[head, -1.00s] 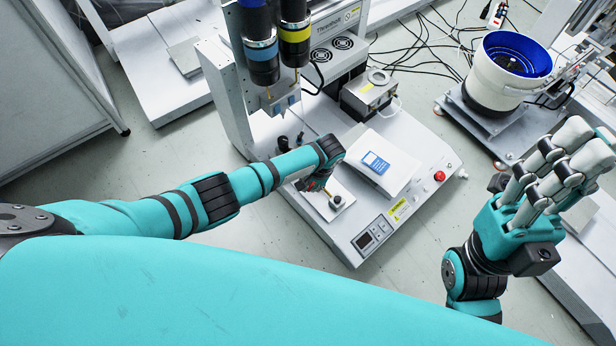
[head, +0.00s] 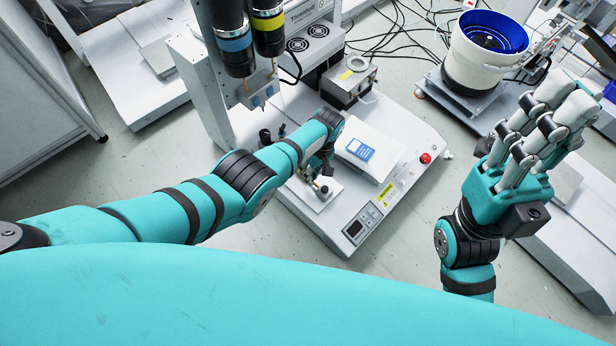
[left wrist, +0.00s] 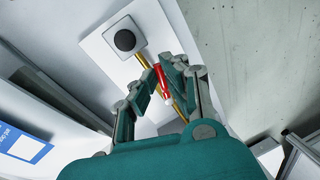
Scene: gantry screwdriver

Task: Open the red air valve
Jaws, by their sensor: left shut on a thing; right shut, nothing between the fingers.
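The red air valve handle (left wrist: 161,80) shows in the left wrist view on a thin brass pipe (left wrist: 142,60) beside a white plate with a round dark knob. The fingers of my left gripper (left wrist: 163,70) are shut on the red handle, one finger on each side. In the head view my left gripper (head: 314,170) is low over the white machine's near-left part, and the arm hides the valve there. My right gripper (head: 562,98) is raised at the right, far from the machine, shut and empty.
The white machine base (head: 385,205) carries a red button (head: 426,158), a display panel and a pale pad with a blue label. Two screwdrivers (head: 233,45) hang on the gantry behind. A blue-lined bowl feeder (head: 487,45) stands at the back right.

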